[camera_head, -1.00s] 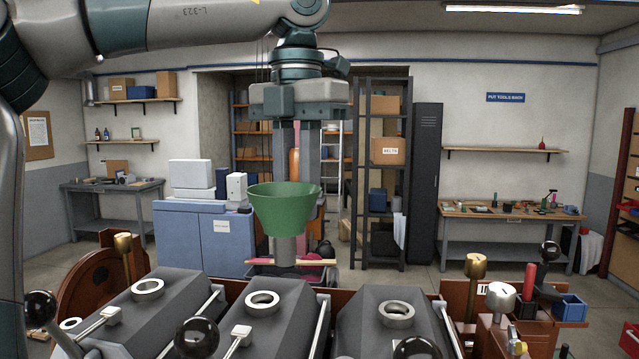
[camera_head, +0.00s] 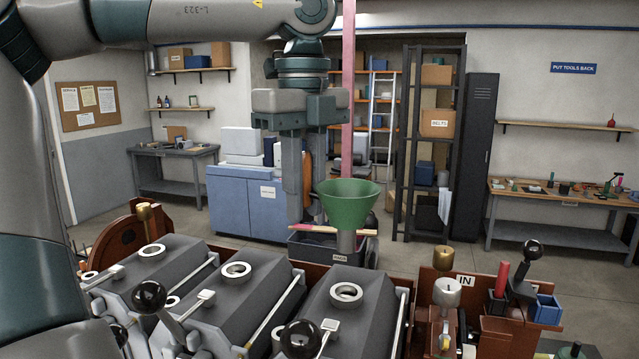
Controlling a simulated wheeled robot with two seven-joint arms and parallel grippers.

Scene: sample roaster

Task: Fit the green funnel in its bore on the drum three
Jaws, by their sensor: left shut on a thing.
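The green funnel (camera_head: 348,207) is upright in the air, wide mouth up, with its grey spout (camera_head: 346,242) pointing down. My left gripper (camera_head: 303,215) points down and is shut on the funnel, at the funnel's left side in the picture; the exact contact is hard to see. Three dark grey drums stand below, each with a pale ring bore on top. The bore of the rightmost drum (camera_head: 346,292) is below the spout in the picture, with a gap between them. The middle drum's bore (camera_head: 235,270) and the left drum's bore (camera_head: 152,250) look empty. My right gripper is not in view.
Black knobs (camera_head: 148,296) and levers stand in front of the drums. At right are a brass cup (camera_head: 443,258), a metal cup (camera_head: 446,292), a blue bin (camera_head: 547,309) and a black-knobbed lever (camera_head: 533,247). A dark crate (camera_head: 312,247) stands behind the drums.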

